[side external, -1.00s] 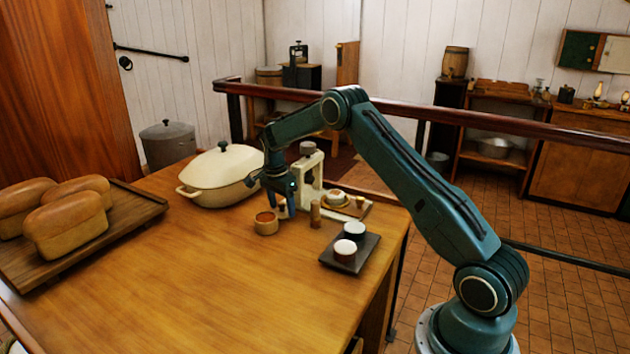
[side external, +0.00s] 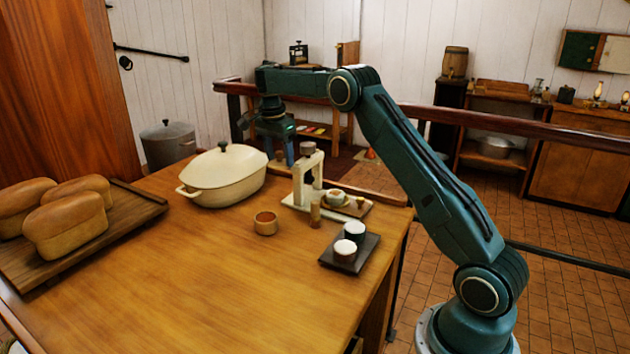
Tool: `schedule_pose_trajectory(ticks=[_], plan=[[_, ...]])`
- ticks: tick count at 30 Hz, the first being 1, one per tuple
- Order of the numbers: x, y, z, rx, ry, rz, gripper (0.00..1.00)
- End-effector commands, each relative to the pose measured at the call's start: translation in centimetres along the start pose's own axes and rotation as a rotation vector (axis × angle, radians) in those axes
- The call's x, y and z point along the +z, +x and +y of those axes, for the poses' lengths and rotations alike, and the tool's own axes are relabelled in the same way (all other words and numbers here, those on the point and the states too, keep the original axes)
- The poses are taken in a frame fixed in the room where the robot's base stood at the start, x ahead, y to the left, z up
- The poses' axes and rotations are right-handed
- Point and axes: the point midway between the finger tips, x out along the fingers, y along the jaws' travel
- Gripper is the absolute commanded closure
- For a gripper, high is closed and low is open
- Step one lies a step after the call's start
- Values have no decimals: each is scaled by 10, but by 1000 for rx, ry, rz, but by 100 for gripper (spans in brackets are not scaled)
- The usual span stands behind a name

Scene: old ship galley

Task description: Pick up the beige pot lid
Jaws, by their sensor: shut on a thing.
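The beige pot lid (side external: 225,166) has a small dark knob on top and sits on the cream pot (side external: 215,196) at the back left of the table. My gripper (side external: 285,158) hangs pointing down to the right of the lid, apart from it and higher than the table top. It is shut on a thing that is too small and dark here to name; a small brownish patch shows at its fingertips. The lid is not in its jaws.
A cream stand (side external: 307,178) is just right of my gripper. A small wooden bowl (side external: 266,223), a dark tray (side external: 328,261) with two cups and a saucer with a cup (side external: 337,197) are nearby. Bread loaves (side external: 66,228) lie on a board at left. The front middle table is clear.

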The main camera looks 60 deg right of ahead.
Motion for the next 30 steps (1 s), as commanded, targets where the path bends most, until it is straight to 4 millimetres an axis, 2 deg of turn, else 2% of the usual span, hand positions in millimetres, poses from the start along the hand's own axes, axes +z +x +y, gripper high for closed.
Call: schedule_pose_trajectory(ticks=[10, 30], plan=[[-1, -14, 0, -3, 1, -4, 62], [0, -14, 0, -2, -2, -4, 62]])
